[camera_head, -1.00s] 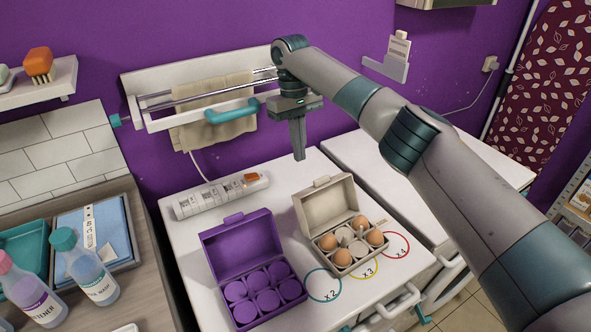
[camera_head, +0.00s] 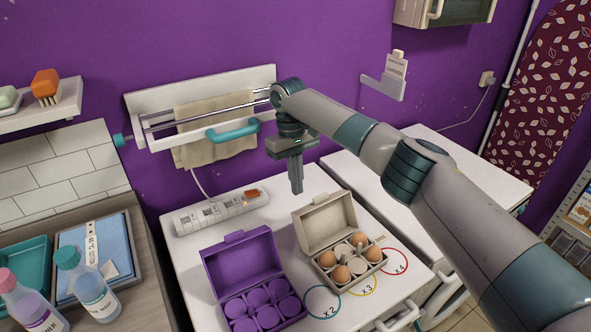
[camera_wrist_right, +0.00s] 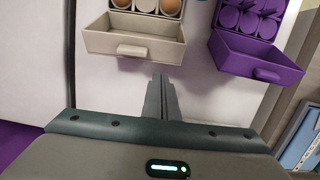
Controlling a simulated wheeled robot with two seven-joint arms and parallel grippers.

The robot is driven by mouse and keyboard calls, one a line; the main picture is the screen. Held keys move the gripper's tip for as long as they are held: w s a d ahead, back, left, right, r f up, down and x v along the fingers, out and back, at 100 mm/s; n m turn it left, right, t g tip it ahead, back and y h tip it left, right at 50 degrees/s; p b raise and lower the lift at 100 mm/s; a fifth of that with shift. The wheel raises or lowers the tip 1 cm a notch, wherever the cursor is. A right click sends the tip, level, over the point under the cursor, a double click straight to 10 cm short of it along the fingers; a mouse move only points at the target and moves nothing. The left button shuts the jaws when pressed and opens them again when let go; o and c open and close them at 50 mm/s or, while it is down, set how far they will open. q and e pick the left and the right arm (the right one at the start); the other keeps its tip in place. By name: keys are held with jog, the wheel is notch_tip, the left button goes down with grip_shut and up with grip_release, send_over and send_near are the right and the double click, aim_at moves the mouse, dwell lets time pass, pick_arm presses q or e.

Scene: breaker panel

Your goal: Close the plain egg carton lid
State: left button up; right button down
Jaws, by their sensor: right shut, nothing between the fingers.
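The plain beige egg carton stands on the white counter with its lid (camera_head: 324,223) open and tilted back; several brown eggs (camera_head: 340,273) sit in its cups, some of which are empty. The lid also shows in the right wrist view (camera_wrist_right: 130,45), with its tab toward me. My right gripper (camera_head: 297,190) is shut and empty, pointing down above the counter behind the carton. It does not touch the lid. In the right wrist view the fingers (camera_wrist_right: 160,95) lie just beyond the lid's tab edge, slightly to its right. My left gripper is out of view.
A purple carton (camera_head: 241,265), also open, stands left of the plain one. A white power strip (camera_head: 215,212) lies behind it. A towel rail (camera_head: 232,130) is on the wall behind my gripper. Coloured rings (camera_head: 322,302) mark the counter in front.

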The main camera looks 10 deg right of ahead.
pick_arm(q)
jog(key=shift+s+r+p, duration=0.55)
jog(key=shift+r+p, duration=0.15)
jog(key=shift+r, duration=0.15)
pick_arm(e)
jog(key=shift+s+d+f, duration=0.1)
jog(key=shift+s+f, duration=0.1)
jog(key=shift+f, duration=1.05)
jog(key=shift+s+d+f, duration=0.1)
jog(key=shift+s+f, duration=0.05)
jog(key=shift+f, duration=1.05)
jog(key=shift+w, duration=0.1)
